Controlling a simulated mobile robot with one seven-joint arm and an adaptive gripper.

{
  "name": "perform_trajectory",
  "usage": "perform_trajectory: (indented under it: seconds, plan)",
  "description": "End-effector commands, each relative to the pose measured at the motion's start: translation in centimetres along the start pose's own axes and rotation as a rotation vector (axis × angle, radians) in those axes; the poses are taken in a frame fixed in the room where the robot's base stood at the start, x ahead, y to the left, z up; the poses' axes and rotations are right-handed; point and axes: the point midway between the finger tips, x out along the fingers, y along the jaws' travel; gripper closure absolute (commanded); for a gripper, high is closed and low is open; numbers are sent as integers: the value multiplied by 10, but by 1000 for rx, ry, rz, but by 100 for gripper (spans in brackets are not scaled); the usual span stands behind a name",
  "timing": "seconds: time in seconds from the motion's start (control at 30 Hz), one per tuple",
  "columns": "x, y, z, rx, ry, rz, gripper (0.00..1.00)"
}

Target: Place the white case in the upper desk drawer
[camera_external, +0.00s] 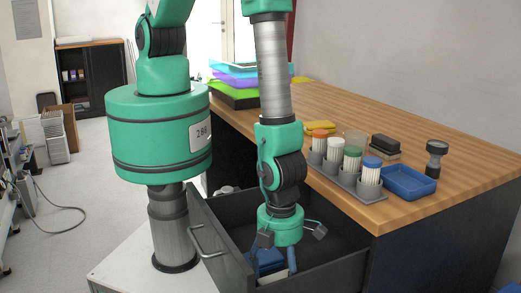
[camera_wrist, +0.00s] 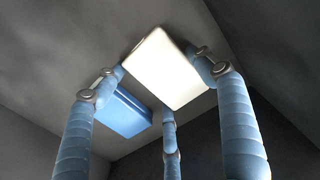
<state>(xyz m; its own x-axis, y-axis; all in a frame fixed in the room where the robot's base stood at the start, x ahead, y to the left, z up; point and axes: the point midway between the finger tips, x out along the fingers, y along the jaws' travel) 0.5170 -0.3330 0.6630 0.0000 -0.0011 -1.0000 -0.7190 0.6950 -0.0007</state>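The white case (camera_wrist: 166,68) lies inside the open upper desk drawer (camera_external: 322,275), seen in the wrist view among my fingers. A blue box (camera_wrist: 124,112) lies beside the case, partly behind the left finger; blue also shows low in the drawer (camera_external: 267,262) in the external view.
The drawer's front panel with its handle (camera_external: 206,244) and side walls surround my gripper closely. On the wooden desk (camera_external: 450,150) are a holder with capped containers (camera_external: 343,182), a blue tray (camera_external: 406,182), a flashlight (camera_external: 435,158) and stacked coloured trays (camera_external: 235,95).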

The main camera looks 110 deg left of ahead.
Motion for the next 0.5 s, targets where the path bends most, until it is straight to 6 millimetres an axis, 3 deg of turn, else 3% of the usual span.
perform_trajectory:
  seconds: [0.5]
  plan:
    - [-4, 0, 0, 0, 0, -1, 14]
